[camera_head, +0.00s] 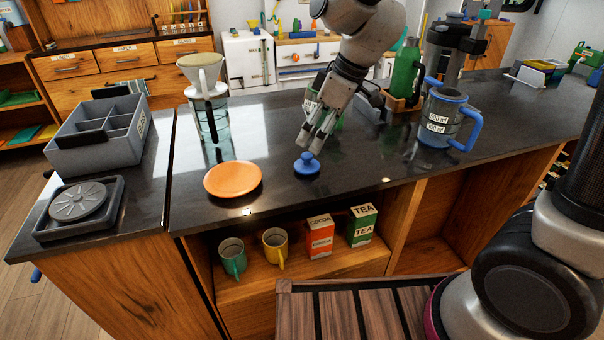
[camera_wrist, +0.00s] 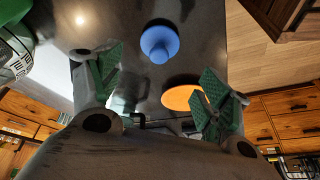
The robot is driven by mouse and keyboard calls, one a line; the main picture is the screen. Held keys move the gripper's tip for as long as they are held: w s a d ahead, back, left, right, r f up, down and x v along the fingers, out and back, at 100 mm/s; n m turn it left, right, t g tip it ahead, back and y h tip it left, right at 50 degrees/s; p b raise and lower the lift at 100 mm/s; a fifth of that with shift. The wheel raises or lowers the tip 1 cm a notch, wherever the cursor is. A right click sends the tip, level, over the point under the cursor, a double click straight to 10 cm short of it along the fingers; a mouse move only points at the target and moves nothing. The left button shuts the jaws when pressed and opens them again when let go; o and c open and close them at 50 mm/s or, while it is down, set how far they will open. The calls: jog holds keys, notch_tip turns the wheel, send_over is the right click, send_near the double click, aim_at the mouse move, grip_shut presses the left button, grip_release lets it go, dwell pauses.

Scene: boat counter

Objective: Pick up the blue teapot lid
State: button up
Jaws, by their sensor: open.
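The blue teapot lid (camera_head: 307,164) is a small round lid with a knob on top. It sits on the dark counter, to the right of an orange plate. In the wrist view the lid (camera_wrist: 159,43) lies beyond the fingertips, between their lines of reach. My gripper (camera_head: 313,142) is above and just behind the lid, pointing down, apart from it. In the wrist view my gripper (camera_wrist: 160,82) has its green-padded fingers spread wide with nothing between them.
An orange plate (camera_head: 233,179) lies left of the lid. A glass dripper carafe (camera_head: 207,100) stands behind it. A measuring jug (camera_head: 446,118) and green bottle (camera_head: 405,75) stand to the right. A green-and-white object is partly hidden behind my gripper. The counter's front edge is close to the lid.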

aim_at(308, 153)
jog(key=shift+w+a+f+n, duration=0.1)
jog(key=shift+w+a+n, duration=0.2)
jog(key=shift+n, duration=0.3)
jog(key=x, duration=0.7)
jog(key=shift+s+d+f, duration=0.2)
jog(key=shift+d+f, duration=0.05)
jog(key=shift+f, duration=0.15)
jog(key=c, duration=0.9)
